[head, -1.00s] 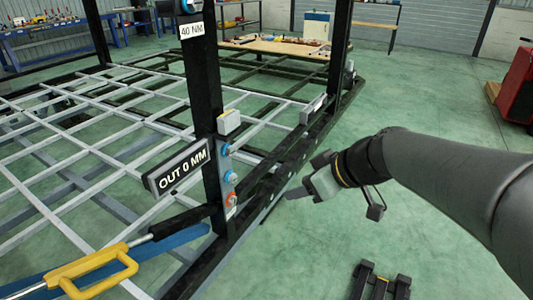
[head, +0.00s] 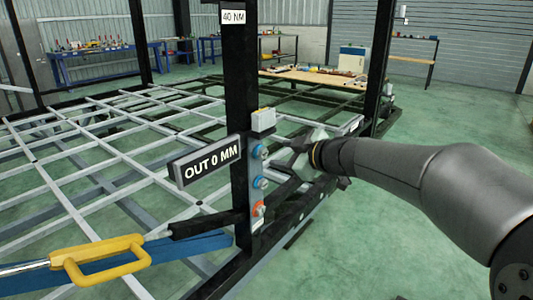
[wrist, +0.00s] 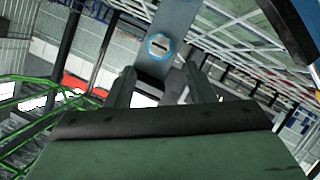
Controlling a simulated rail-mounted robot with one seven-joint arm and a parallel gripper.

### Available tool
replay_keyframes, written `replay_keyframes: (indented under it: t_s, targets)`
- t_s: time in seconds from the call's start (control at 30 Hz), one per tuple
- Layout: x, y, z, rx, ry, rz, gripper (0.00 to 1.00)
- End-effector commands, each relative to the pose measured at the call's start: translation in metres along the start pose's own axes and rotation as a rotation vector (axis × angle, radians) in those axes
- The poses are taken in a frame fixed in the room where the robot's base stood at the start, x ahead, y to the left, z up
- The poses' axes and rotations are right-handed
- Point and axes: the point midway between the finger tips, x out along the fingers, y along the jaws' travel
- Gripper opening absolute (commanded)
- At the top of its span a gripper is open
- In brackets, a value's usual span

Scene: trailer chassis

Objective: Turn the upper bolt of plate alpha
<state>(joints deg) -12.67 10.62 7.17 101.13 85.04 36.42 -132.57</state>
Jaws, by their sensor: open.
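A narrow grey plate (head: 250,190) is fixed to a black upright post (head: 238,100). It carries an upper blue bolt (head: 260,152), a middle blue bolt (head: 261,183) and a lower orange-red one (head: 258,209). I see no name on the plate. My gripper (head: 284,150) is just right of the plate, around the height of the upper bolts, apart from them as far as I can tell. In the wrist view, the open, empty fingers (wrist: 161,82) point towards a grey plate with one blue-ringed bolt (wrist: 160,46), beyond and between the tips. Which bolt it is, I cannot tell.
A sign reading "OUT 0 MM" (head: 207,163) juts left of the post, and a "40 NM" label (head: 233,17) is higher up. A yellow-handled strap tool (head: 100,260) lies lower left. The grid frame (head: 100,150) fills the left; open green floor lies right.

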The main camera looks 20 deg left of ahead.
Motion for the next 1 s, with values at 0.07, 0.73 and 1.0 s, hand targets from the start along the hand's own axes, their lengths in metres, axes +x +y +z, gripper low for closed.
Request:
replay_keyframes:
  t_s: [0.07,0.73,1.0]
  targets:
    - [0.019,-0.001,0.000,0.002,0.000,-0.003,0.49]
    - [0.077,0.000,0.000,0.000,-0.001,0.001,0.49]
    - [0.077,0.000,0.000,0.000,-0.001,0.001,0.04]
